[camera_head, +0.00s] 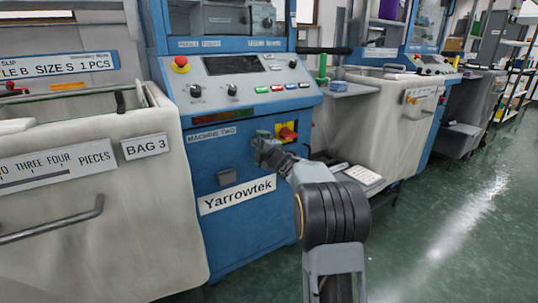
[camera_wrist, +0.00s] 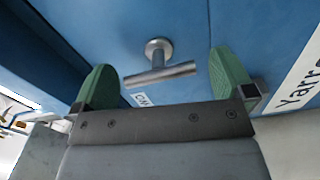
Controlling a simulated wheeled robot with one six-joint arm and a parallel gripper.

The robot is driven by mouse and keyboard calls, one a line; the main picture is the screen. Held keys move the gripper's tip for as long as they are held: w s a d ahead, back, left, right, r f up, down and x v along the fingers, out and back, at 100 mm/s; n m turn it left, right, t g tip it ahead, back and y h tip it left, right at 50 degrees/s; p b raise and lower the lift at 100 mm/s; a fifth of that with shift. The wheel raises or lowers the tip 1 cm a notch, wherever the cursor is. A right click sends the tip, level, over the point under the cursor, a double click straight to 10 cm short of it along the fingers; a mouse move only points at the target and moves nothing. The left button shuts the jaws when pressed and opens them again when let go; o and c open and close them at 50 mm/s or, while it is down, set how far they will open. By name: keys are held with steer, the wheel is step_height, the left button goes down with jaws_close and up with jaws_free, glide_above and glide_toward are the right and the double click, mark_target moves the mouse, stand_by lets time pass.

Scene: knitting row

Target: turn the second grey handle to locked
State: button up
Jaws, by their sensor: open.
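A grey metal T-shaped handle (camera_wrist: 160,74) shows in the wrist view on a blue panel. Its round stem meets the panel and its crossbar is slightly tilted, right end higher. My gripper (camera_wrist: 163,64) is open, with one green finger on each side of the handle and a gap to both bar ends. A small white label (camera_wrist: 143,99) behind the bar is partly hidden; its lettering is not fully readable. In the head view my gripper (camera_head: 262,142) is at the blue front of machine two (camera_head: 236,160), and the handle there cannot be made out behind it.
A red rotary switch on a yellow plate (camera_head: 288,132) is just right of my gripper. A white Yarrowtek sign (camera_head: 237,195) is below. A pale bin (camera_head: 90,210) stands at the left, another (camera_head: 385,125) at the right. Green floor (camera_head: 450,220) is open at the right.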

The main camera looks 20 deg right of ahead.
steer(key=s+d+p, duration=0.1)
steer(key=s+p, duration=0.1)
steer(key=s, duration=1)
steer(key=shift+s+d, duration=0.15)
steer(key=shift+s, duration=0.25)
steer(key=shift+r+p, duration=0.1)
steer(key=shift+p, duration=0.2)
